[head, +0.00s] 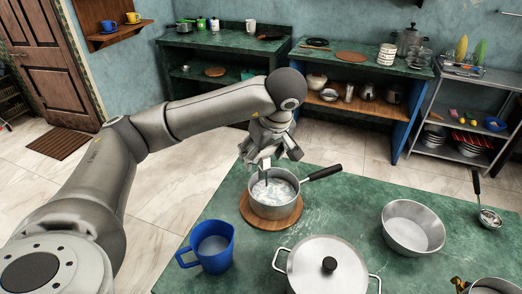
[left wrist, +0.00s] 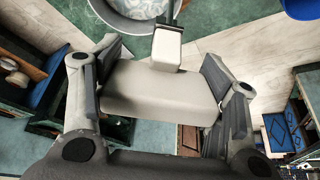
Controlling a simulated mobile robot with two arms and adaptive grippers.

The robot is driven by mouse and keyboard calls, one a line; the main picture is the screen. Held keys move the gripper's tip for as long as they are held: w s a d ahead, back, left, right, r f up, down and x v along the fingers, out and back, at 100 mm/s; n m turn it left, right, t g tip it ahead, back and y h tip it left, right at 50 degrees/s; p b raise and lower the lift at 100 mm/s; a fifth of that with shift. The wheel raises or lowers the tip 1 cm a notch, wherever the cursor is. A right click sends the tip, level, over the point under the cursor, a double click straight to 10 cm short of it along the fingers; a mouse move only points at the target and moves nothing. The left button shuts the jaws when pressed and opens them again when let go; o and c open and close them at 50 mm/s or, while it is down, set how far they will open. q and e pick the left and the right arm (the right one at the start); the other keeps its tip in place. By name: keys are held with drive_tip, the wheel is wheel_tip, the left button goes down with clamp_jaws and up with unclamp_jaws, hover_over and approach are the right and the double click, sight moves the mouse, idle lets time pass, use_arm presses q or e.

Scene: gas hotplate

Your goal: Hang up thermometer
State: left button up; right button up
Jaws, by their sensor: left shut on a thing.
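My left gripper (head: 268,155) is above a saucepan (head: 273,198) with a black handle. It is shut on a pale, blocky thing (left wrist: 160,92), seen between the fingers in the left wrist view; this looks like the thermometer. A narrower part of it sticks out toward the saucepan, whose rim also shows in the left wrist view (left wrist: 135,28). In the head view a thin part points down into the saucepan; I cannot tell whether it touches the whitish contents. My right gripper is not in view.
The saucepan stands on a round wooden board (head: 251,217) on the green table (head: 345,207). A blue mug (head: 208,248), a lidded pot (head: 327,270), a metal bowl (head: 412,228) and a ladle (head: 488,217) are around it. Counters and a metal rack (head: 448,115) stand at the back.

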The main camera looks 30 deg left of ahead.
use_arm(q)
drive_tip(key=shift+s+d+r, duration=0.35)
drive_tip(key=shift+s+r, duration=0.15)
drive_tip(key=shift+s, duration=0.05)
drive_tip(key=shift+r+p, duration=0.35)
drive_tip(key=shift+p, duration=0.1)
wheel_tip(320, 180, up, 4)
drive_tip(key=p, duration=0.3)
drive_tip(key=shift+s+r, duration=0.1)
